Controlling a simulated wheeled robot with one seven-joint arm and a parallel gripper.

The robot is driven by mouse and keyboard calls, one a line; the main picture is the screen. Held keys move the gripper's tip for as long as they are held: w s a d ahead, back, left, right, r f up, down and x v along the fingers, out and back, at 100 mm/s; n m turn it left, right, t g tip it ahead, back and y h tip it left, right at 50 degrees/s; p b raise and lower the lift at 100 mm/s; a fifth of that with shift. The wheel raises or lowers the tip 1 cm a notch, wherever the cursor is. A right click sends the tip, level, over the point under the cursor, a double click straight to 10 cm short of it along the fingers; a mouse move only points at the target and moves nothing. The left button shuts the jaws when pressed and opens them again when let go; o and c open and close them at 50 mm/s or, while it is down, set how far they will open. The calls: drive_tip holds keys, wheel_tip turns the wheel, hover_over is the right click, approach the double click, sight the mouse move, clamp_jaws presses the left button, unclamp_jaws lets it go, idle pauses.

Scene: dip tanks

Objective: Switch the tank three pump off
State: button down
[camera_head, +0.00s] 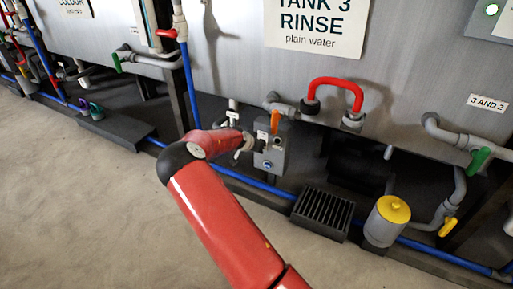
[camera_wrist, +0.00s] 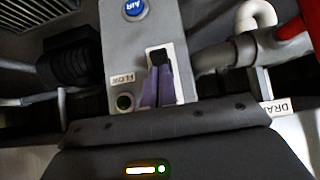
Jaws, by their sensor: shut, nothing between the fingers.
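The grey control box (camera_head: 270,160) stands under the tank three sign (camera_head: 316,25) in the head view. In the wrist view the box (camera_wrist: 183,15) shows a blue AIR button (camera_wrist: 134,9), a FLOW label (camera_wrist: 121,80) with a dark round fitting (camera_wrist: 124,102), and a black switch (camera_wrist: 160,56) in a white-framed plate. My gripper (camera_wrist: 155,88) has its purple fingers shut and empty, overlapping the lower part of this plate, just below the switch. I cannot tell whether they touch it. In the head view my gripper (camera_head: 244,146) is at the box's left side.
A red bent pipe (camera_head: 335,90) is above right. A floor grate (camera_head: 323,213) and a yellow-topped canister (camera_head: 392,210) stand right of the box. A blue pipe (camera_head: 230,174) runs low along the tanks. Open floor lies in front.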

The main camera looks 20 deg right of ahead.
drive_tip(key=shift+w+d+r, duration=0.4)
drive_tip(key=shift+w+d, duration=0.1)
idle(0.4)
